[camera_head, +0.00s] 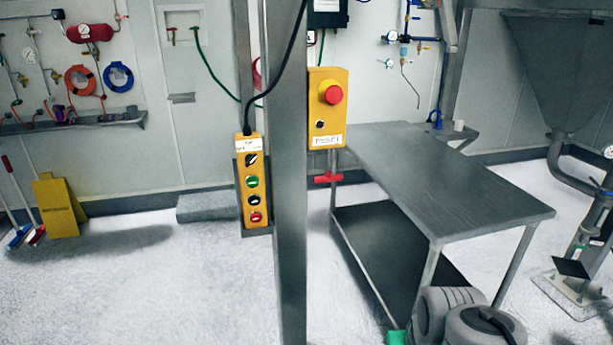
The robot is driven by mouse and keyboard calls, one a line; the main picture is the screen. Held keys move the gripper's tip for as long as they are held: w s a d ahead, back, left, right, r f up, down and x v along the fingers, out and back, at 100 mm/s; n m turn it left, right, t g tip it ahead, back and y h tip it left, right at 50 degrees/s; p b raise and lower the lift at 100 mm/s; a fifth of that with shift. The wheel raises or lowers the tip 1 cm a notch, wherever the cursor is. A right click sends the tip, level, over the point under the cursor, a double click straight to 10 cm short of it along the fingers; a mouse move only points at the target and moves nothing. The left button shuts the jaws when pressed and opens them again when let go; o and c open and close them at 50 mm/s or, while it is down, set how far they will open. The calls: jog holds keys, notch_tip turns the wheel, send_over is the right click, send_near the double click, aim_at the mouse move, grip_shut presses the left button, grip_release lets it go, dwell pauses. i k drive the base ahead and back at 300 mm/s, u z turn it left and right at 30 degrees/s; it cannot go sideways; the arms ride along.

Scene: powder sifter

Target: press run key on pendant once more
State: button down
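The yellow pendant (253,183) sits in a grey holder on the left side of a steel post, upright, with a black cable rising from its top. Down its face are a white label, a black selector knob (251,160), a green button (252,182), a dark button (253,200) and a red button (255,217). The label is too small to read, so which key is marked run cannot be told; the green one is in plain view. My gripper is not in view.
A yellow box with a red emergency stop (333,94) hangs right of the steel post (290,200). A steel table (450,185) stands behind and to the right. A yellow floor sign (59,205) stands at left. The floor before the pendant is clear.

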aim_at(252, 181)
jog(key=z, duration=0.05)
jog(key=i, duration=0.6)
jog(key=u, duration=3.4)
